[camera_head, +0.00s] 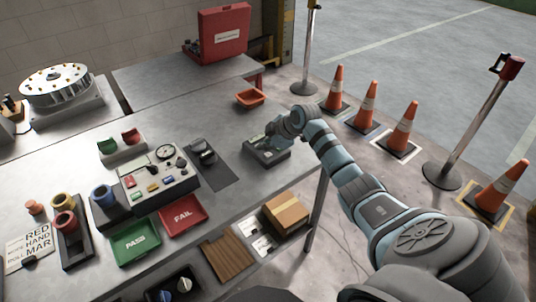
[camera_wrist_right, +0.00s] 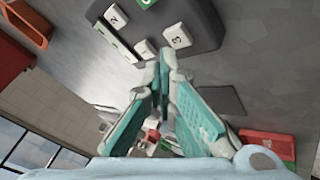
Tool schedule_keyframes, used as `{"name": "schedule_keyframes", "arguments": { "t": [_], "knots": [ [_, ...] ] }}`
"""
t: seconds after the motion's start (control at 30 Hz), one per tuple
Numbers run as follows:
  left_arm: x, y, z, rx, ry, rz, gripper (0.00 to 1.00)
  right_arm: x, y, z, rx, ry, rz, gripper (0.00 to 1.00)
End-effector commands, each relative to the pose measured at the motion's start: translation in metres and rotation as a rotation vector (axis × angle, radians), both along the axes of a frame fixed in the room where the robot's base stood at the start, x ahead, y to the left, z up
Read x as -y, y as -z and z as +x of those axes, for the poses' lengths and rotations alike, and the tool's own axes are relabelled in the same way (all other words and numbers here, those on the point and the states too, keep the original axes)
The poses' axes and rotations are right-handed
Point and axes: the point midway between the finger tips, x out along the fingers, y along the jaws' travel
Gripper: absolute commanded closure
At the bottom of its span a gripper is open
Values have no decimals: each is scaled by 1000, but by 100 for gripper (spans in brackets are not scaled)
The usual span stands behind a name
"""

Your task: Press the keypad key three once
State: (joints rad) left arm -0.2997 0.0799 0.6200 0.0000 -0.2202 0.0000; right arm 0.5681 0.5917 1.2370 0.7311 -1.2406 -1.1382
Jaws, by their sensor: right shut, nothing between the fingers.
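The keypad (camera_head: 266,158) sits near the right end of the front table, partly hidden by my right gripper. In the right wrist view the dark keypad (camera_wrist_right: 200,20) shows at the top with white keys and part of a green key. The key three (camera_wrist_right: 178,37) is a white key marked 3. My right gripper (camera_wrist_right: 164,62) is shut and empty, with its tips in the picture just below key three. Whether they touch it I cannot tell. In the head view the right gripper (camera_head: 274,130) is over the keypad. My left gripper is not in view.
An orange tray (camera_head: 250,98) lies behind the keypad. A black device (camera_head: 202,151) on a dark mat is to its left, with a control box (camera_head: 158,178) further left. Green (camera_head: 136,242) and red (camera_head: 183,215) trays are at the front. Cones stand on the floor at right.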

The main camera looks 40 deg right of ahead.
Motion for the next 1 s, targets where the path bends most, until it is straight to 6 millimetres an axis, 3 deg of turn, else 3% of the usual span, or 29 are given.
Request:
{"name": "schedule_keyframes", "arguments": {
  "t": [1.0],
  "knots": [
    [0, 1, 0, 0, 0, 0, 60, 0, 8, 0, 0, 0, 0, 100]
  ]
}}
